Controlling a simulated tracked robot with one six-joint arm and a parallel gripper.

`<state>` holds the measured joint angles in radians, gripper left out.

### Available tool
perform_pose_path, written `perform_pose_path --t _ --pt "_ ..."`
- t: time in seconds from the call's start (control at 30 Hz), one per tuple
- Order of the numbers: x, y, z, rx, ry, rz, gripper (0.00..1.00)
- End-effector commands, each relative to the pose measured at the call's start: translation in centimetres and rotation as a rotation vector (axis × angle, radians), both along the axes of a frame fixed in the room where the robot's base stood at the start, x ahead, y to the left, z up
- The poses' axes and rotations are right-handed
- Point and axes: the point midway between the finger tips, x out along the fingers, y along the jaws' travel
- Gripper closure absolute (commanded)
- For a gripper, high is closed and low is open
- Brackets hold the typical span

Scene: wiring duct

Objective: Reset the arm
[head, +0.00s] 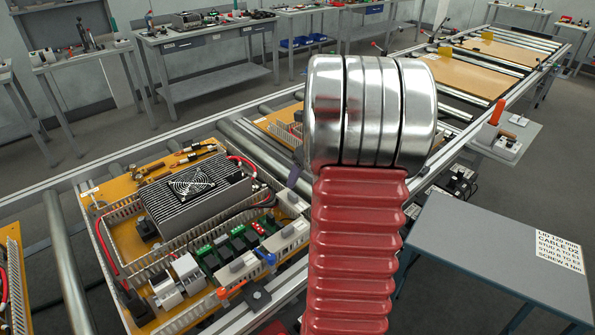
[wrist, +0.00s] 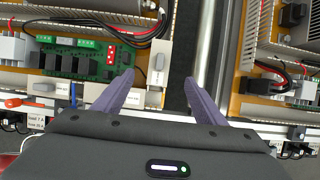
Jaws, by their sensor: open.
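My arm, with red ribbed and shiny metal sections, rises across the middle of the head view and hides part of the conveyor behind it. My gripper (wrist: 160,82) shows in the wrist view with its two purple fingers apart and nothing between them. In the head view only a small purple part of the gripper shows left of the arm. The near wiring board (head: 122,228) carries a finned grey unit with a fan (head: 193,189), wiring ducts, green modules and cables.
A grey side table (head: 495,255) with a printed label stands at the right. Another wiring board (head: 262,122) lies farther along the roller conveyor. Bare wooden boards (head: 472,76) are at the far end. Workbenches (head: 205,40) line the back wall.

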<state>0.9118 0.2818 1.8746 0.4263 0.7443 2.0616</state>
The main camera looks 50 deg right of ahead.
Motion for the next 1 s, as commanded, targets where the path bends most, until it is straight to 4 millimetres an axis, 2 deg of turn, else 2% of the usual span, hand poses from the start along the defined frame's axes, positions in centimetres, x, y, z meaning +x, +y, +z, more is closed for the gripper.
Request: perform_pose_path --t 0.47,0.67,0.83,1.0 --pt "0.0 0.0 0.0 -0.021 0.002 0.052 0.35" --pt "-0.5 0.4 -0.4 -0.097 0.028 0.264 0.35" --pt "-2.0 1.7 -1.8 -0.156 0.076 0.515 0.35" --pt "-3.6 3.7 -1.9 -0.229 0.111 0.783 0.35"
